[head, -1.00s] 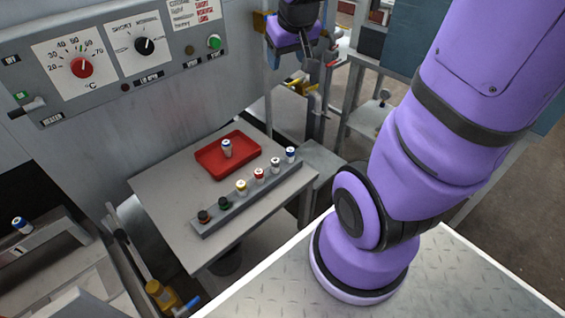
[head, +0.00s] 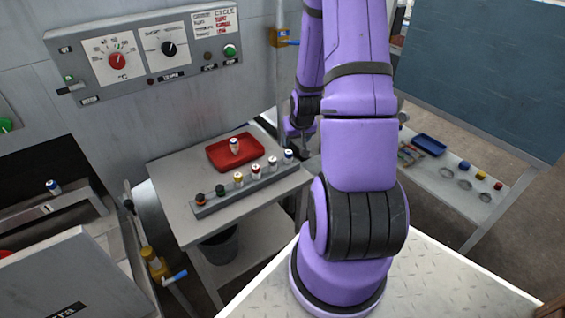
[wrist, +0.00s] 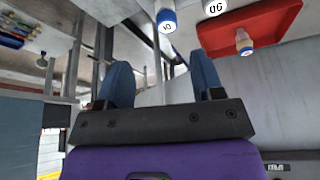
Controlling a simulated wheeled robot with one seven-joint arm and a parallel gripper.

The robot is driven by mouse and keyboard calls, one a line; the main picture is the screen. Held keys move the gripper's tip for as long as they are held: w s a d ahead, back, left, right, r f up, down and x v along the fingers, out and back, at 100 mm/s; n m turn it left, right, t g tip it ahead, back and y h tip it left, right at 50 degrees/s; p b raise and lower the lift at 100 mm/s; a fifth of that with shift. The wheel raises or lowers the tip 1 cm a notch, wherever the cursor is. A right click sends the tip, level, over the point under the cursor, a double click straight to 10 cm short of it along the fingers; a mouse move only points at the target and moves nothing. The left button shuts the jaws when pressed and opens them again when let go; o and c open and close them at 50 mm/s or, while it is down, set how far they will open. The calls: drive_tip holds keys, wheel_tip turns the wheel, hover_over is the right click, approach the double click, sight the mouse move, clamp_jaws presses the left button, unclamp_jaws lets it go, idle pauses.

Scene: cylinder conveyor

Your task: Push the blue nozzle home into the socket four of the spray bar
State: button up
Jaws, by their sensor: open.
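A grey bar (head: 248,187) on the small table carries a row of coloured nozzles. A blue nozzle (head: 289,156) stands upright at its right end, beside a white one (head: 272,163). The blue nozzle also shows at the top of the wrist view (wrist: 167,20). Another blue-marked nozzle (head: 235,146) stands in a red tray (head: 222,163), and a third blue one (head: 54,187) is on the machine at far left. My gripper (wrist: 160,80) is open and empty, apart from the nozzles. My arm hides much of it in the head view. No spray bar socket four is clearly readable.
A control panel (head: 150,52) is on the wall behind the table. A grey box (head: 70,285) and a pipe with a yellow valve (head: 152,258) are at left. A side bench (head: 440,185) holds a blue tray (head: 429,144). The table's front left is clear.

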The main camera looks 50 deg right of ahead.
sight(288, 152)
drive_tip(key=x, duration=0.5)
drive_tip(key=shift+w+f, duration=0.1)
drive_tip(key=shift+f, duration=0.3)
drive_tip(key=x, duration=0.2)
drive_tip(key=w+x, duration=0.1)
drive_tip(key=x, duration=0.1)
drive_tip(key=shift+a+r, duration=0.1)
drive_tip(key=shift+a, duration=0.05)
drive_tip(key=shift+w+f, duration=0.2)
drive_tip(key=shift+f, duration=0.4)
drive_tip(key=c, duration=1)
drive_tip(key=shift+r, duration=0.15)
